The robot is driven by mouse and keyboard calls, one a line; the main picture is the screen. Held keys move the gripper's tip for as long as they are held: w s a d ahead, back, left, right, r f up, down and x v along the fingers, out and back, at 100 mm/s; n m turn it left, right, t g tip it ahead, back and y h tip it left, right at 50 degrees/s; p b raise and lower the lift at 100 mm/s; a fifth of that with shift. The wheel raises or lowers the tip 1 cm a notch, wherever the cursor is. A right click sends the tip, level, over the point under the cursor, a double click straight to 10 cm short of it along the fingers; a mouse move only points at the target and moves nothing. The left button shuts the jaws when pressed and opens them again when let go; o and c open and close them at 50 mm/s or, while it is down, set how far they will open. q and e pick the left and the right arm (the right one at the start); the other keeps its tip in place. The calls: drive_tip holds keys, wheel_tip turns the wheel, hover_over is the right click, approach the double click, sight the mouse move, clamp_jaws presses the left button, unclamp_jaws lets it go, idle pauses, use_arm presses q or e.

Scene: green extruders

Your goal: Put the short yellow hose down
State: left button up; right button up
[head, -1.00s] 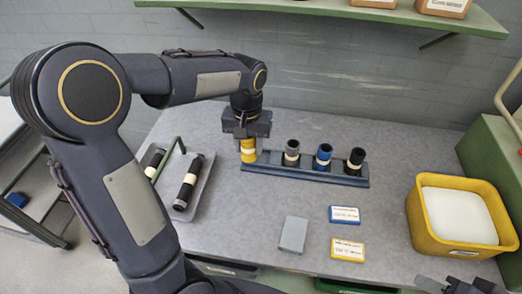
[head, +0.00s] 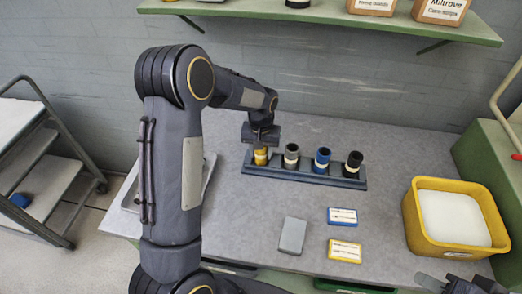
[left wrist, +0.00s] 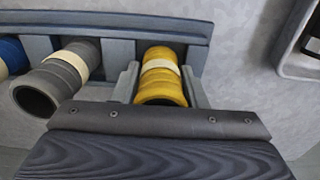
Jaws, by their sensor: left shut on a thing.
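The short yellow hose (head: 260,156), with a pale band, stands upright at the left end slot of the blue-grey rack (head: 330,181). My left gripper (head: 261,145) is over it from above. In the left wrist view the yellow hose (left wrist: 162,84) lies between the two grey fingers of my left gripper (left wrist: 160,88), which is shut on it. The hose's lower end is hidden by the rack, so I cannot tell how deep it sits. My right gripper (head: 460,285) shows only partly at the bottom right edge, away from the rack.
Grey (head: 291,156), blue (head: 322,159) and black (head: 353,164) hoses stand in the rack to the right. A yellow bin (head: 428,240) stands at the right. A grey block (head: 293,235) and two labelled cards lie in front. My left arm hides most of the tray (head: 209,165).

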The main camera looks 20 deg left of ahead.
use_arm(q)
drive_tip(key=shift+f, duration=0.2)
drive_tip(key=o, duration=1.1)
drive_tip(key=shift+r, duration=0.1)
wheel_tip(320, 180, up, 12)
drive_tip(key=b, duration=0.1)
drive_tip(key=s+r+t+h, duration=0.1)
drive_tip(key=s+r, duration=0.2)
drive_tip(key=s, duration=0.4)
drive_tip(key=s+r+t+h, duration=0.2)
drive_tip(key=s+r, duration=0.2)
drive_tip(key=s, duration=0.3)
drive_tip(key=s+d+f+t, duration=0.1)
drive_tip(key=s, duration=0.3)
drive_tip(key=s+d+f+m, duration=0.1)
drive_tip(key=s, duration=0.4)
drive_tip(key=s+d+f+t, duration=0.1)
drive_tip(key=s+d, duration=0.1)
drive_tip(key=s, duration=0.3)
drive_tip(key=shift+d+f+t+h, duration=0.1)
drive_tip(key=shift+t+h, duration=0.2)
drive_tip(key=shift+h, duration=0.1)
